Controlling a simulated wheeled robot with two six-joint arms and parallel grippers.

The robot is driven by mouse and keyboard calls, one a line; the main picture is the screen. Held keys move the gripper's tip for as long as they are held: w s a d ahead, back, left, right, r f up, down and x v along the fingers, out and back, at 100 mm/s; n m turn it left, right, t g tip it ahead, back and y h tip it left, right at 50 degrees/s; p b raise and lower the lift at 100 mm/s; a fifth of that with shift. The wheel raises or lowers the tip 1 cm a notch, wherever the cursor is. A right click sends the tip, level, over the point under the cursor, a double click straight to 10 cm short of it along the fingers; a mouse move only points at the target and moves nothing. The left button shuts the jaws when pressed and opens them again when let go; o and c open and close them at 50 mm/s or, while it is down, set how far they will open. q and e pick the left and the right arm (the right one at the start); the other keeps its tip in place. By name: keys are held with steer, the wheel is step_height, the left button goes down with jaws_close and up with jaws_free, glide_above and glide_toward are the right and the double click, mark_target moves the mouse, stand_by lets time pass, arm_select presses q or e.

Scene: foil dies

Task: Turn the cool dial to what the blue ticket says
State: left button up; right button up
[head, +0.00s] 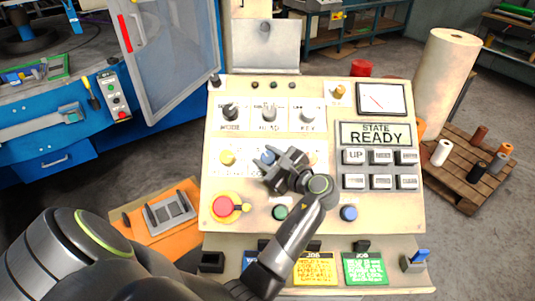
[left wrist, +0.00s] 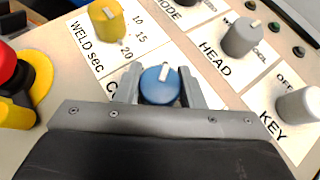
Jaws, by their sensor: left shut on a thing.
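The cool dial is a blue knob with a white pointer mark, seen in the left wrist view (left wrist: 158,88); in the head view a little of its blue (head: 268,157) shows behind my gripper. Its pointer is toward the top of the wrist picture. Its scale and most of its label are hidden. My left gripper (left wrist: 160,92) is shut on the dial, one finger on each side; it also shows in the head view (head: 284,165). The blue ticket (head: 249,258) sits at the panel's lower edge, mostly covered by my arm, its text unreadable. My right gripper is out of view.
The yellow weld dial (left wrist: 107,20) is beside the cool dial, with grey head (left wrist: 242,38) and key (left wrist: 299,104) knobs above. A red stop button (head: 222,206) is at lower left. Yellow (head: 315,269) and green (head: 364,268) tickets stand below. The display (head: 377,134) reads STATE READY.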

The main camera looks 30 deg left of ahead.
arm_select(q)
steer(key=shift+n+g, duration=0.7)
steer(key=shift+n, duration=0.1)
steer(key=shift+p, duration=0.3)
steer(key=o, duration=1)
